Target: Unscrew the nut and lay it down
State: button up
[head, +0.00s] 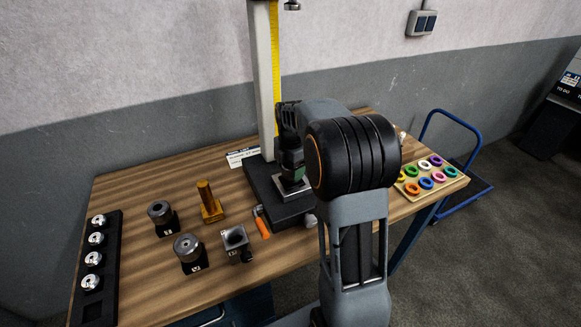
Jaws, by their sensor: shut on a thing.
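My gripper (292,172) points down over a metal block (291,188) on the dark base of a tall stand (280,208). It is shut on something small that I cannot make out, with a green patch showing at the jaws. I cannot pick out the nut for sure in this view. A brass-coloured upright stud on a foot (207,202) stands on the wooden bench, to the left of the stand and apart from my gripper. My arm hides part of the bench to the right of the stand.
Two dark round-topped fixtures (188,249) and a grey square block with a bore (236,241) stand left of centre. An orange-handled tool (262,227) lies by the stand. A black rack (92,307) is at the left, a tray of coloured rings (449,184) at the right.

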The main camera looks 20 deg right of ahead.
jog(key=shift+c, duration=0.5)
jog(key=n, duration=0.4)
jog(key=shift+r+p, duration=0.1)
jog(key=shift+p, duration=0.2)
jog(key=n, duration=0.5)
jog(key=o, duration=0.8)
jog(key=shift+w+a, duration=0.1)
jog(key=shift+a, duration=0.05)
jog(key=shift+o, duration=1.3)
